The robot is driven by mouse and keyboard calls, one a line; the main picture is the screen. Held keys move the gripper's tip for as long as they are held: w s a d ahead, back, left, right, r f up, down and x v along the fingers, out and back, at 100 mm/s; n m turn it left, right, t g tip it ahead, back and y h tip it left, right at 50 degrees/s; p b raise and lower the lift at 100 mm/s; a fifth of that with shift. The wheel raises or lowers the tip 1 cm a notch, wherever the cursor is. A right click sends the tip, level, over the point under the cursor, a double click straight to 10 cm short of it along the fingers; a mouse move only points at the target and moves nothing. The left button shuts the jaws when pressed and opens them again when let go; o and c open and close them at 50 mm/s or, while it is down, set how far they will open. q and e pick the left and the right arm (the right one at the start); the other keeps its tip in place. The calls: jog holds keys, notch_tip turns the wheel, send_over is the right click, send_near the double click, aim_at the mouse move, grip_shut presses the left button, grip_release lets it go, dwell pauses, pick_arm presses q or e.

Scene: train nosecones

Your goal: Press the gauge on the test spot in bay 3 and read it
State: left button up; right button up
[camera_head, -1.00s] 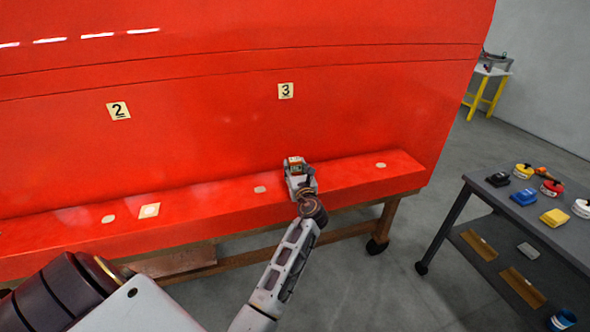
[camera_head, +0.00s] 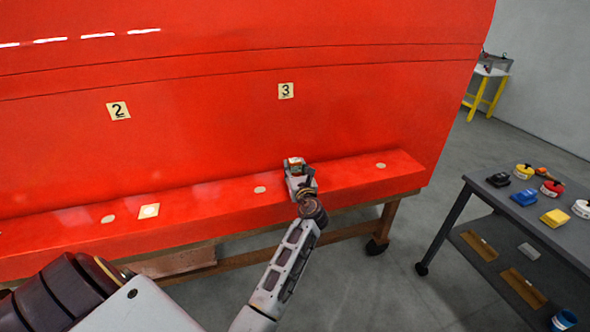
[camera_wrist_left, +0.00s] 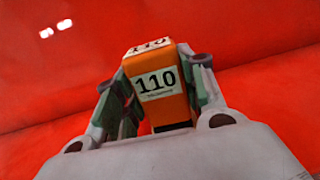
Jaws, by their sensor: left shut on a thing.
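My left gripper (camera_head: 298,180) is shut on the gauge, an orange block, at the red ledge below the label 3. In the left wrist view the gauge (camera_wrist_left: 168,112) sits between the fingers, and its white face reads 110. The red panel fills the view behind it. The bay 3 label (camera_head: 286,91) is on the red panel (camera_head: 220,120) above the gripper. The gauge's far end and any spot under it are hidden, so I cannot tell whether it touches the surface. My right gripper is not in view.
Pale round spots lie on the ledge left (camera_head: 260,190) and right (camera_head: 381,166) of the gripper. A square pale patch (camera_head: 149,211) is further left. A dark cart (camera_head: 480,205) with several coloured items stands at the right. Grey floor is clear between ledge and cart.

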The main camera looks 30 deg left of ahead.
aim_at(295, 160)
pick_arm(q)
jog(key=shift+f, duration=0.55)
dwell(1.3)
jog(key=shift+r+p, duration=2.5)
jog(key=shift+r, duration=1.05)
